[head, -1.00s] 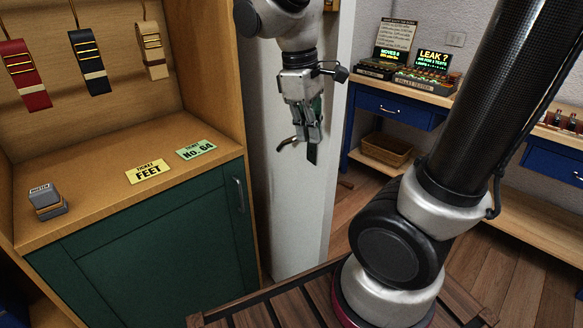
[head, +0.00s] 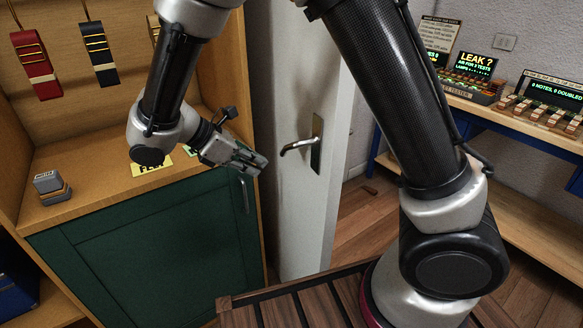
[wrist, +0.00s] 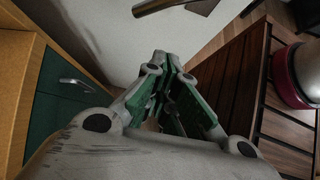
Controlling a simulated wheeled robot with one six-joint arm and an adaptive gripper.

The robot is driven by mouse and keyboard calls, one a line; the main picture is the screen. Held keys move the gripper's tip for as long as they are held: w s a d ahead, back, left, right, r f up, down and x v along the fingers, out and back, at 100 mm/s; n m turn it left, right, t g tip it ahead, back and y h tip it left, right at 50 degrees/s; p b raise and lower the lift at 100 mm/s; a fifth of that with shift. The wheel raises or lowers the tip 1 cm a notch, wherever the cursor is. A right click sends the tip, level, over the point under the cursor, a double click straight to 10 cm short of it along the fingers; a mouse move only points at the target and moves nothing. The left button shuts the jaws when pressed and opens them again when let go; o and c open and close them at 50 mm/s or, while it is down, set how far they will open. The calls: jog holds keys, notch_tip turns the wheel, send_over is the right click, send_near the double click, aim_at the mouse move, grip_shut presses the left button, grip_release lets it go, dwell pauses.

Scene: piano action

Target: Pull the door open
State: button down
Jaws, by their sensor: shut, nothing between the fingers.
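The door (head: 290,220) is a white panel in the middle of the head view, with its right edge showing and the room visible past that edge. Its lever handle (head: 298,146) sits on a dark plate and points left. My gripper (head: 263,164) is shut and empty, to the left of the handle and a little lower in the picture, apart from it. In the wrist view, my closed fingers (wrist: 168,60) point toward the white door (wrist: 105,30), and the handle (wrist: 158,6) is partly cut off at the top.
A wooden cabinet with a green door (head: 150,250) and its metal pull (head: 244,194) stands left, close under my gripper. A stamp block (head: 50,187) and tickets lie on its counter. A workbench (head: 530,125) with devices stands at the right. Wooden floor (head: 365,215) shows beyond the door's edge.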

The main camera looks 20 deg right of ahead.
send_near(308, 182)
notch_tip(308, 182, down, 4)
jog(key=shift+w+d+r, duration=0.15)
jog(key=shift+d, duration=0.65)
jog(key=shift+w+d+r, duration=0.15)
jog(key=shift+d, duration=0.65)
